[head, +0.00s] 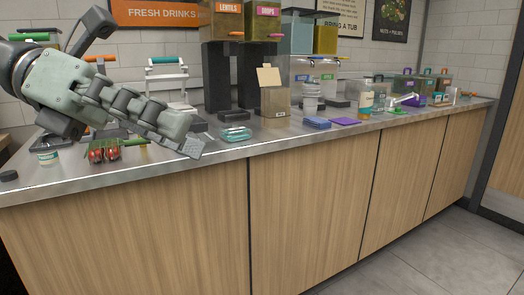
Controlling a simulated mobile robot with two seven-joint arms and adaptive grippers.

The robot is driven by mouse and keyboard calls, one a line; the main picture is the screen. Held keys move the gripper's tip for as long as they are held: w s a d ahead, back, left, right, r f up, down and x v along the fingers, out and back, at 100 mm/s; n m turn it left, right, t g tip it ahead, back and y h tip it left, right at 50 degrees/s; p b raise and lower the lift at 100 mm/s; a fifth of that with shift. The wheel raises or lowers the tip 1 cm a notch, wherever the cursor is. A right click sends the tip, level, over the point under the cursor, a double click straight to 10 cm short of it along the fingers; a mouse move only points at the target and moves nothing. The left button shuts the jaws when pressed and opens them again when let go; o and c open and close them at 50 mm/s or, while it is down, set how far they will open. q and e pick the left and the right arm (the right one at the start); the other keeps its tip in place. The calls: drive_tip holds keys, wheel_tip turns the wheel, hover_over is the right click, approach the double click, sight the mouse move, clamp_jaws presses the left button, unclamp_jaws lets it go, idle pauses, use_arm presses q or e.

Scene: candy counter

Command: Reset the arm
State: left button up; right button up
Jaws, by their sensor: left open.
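My left gripper (150,84) comes in from the upper left above the left end of the counter. It is open, with its fingers spread wide: one points up and the other reaches down to the right. Nothing is held between them. The lower fingertip shows in front of the metal counter top (225,151), close to its front edge; I cannot tell whether it touches. My right gripper is not in view.
Red-and-green items (104,151) and a small labelled jar (47,155) lie near the gripper. A clear teal dish (235,133), a brown box (275,104), blue pads (317,123) and bins stand farther right. Dispensers (229,22) stand on a black stand. Open floor lies in front.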

use_arm(q)
drive_tip(key=w+r+n+t+h, duration=0.1)
drive_tip(key=w+n+t+h, duration=0.7)
drive_tip(key=w+n+t, duration=0.65)
drive_tip(key=w+a+f+n+t+y, duration=0.2)
drive_tip(key=w+a+f+n+y, duration=0.15)
drive_tip(key=f+n+y, duration=0.3)
drive_tip(key=w+a+f+n+t+y, duration=0.25)
drive_tip(key=a+f+n+y, duration=0.2)
drive_tip(key=f+n, duration=0.3)
drive_tip(key=w+a+f+n+t+y, duration=0.2)
drive_tip(key=w+a+f+n+y, duration=0.15)
drive_tip(key=f+n+y, duration=0.35)
drive_tip(key=s+a+f+n+g+y, duration=0.2)
drive_tip(key=f+n, duration=0.1)
drive_tip(key=f, duration=0.5)
drive_tip(key=s+a+f+n+g+y, duration=0.1)
drive_tip(key=s+a+f+n+g, duration=0.15)
drive_tip(key=f, duration=0.45)
drive_tip(key=s+a+f+n+g+y, duration=0.1)
drive_tip(key=s+f+n+g+y, duration=0.15)
drive_tip(key=f, duration=0.55)
drive_tip(key=s+a+f+n+g, duration=0.1)
drive_tip(key=s+f+n+g, duration=0.2)
drive_tip(key=s+f+g, duration=0.6)
drive_tip(key=s+f, duration=1)
drive_tip(key=s, duration=0.4)
drive_tip(key=shift+s+f, duration=0.25)
drive_tip(key=shift+f, duration=0.1)
